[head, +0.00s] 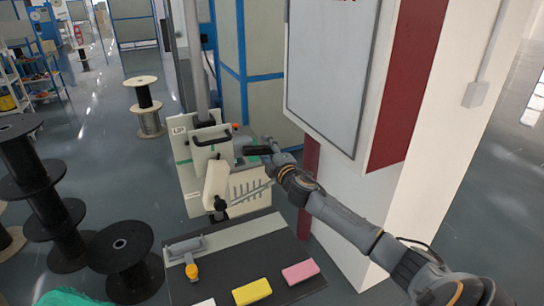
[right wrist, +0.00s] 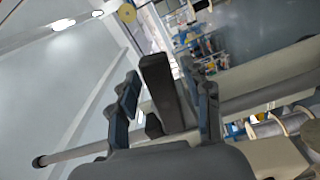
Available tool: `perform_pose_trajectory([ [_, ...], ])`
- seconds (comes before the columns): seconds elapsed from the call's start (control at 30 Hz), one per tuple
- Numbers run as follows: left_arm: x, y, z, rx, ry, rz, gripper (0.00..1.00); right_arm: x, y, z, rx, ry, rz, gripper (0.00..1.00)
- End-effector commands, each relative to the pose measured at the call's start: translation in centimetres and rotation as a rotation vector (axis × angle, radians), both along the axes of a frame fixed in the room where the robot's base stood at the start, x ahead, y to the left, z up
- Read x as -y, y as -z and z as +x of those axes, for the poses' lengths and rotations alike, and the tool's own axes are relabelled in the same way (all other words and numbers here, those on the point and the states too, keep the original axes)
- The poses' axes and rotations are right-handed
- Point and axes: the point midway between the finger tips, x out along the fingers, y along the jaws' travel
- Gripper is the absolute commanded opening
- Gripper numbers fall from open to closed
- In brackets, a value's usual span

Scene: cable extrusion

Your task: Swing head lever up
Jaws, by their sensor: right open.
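The pale extrusion machine (head: 212,146) stands at the centre of the head view, with a black handle on its head. My right gripper (head: 262,149) is at the right side of the machine head, reached in from the right. In the right wrist view, my right gripper (right wrist: 166,100) has its two fingers spread apart. A black bar, which looks like the lever grip (right wrist: 162,88), stands between the fingers, with gaps visible at the sides. A grey rod (right wrist: 75,152) runs across behind the fingers. My left gripper is not in view.
A dark mat (head: 225,270) in front holds a yellow block (head: 252,292) and a pink block (head: 300,272). Black spools (head: 122,255) stand at left. A white cabinet (head: 330,70) on a pillar stands close to my right arm. Open floor lies at the back left.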

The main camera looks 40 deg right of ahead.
Motion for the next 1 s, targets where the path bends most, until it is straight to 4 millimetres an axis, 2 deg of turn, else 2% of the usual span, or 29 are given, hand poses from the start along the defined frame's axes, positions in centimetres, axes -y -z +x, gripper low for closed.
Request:
perform_pose_trajectory([
  [0.17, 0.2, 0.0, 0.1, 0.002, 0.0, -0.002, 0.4, -0.5, 0.2, -2.1, -0.003, 0.0, -0.001, 0.49],
  [0.6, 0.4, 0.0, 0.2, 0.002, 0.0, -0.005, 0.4, -2.3, 0.2, -9.4, -0.003, 0.0, -0.001, 0.49],
  [0.8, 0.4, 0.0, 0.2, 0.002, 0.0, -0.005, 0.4, -2.6, 0.1, -11.0, -0.002, 0.001, 0.0, 0.49],
  [1.0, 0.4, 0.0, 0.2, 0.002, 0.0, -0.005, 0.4, -2.7, 0.0, -11.4, 0.0, 0.0, -0.002, 0.49],
])
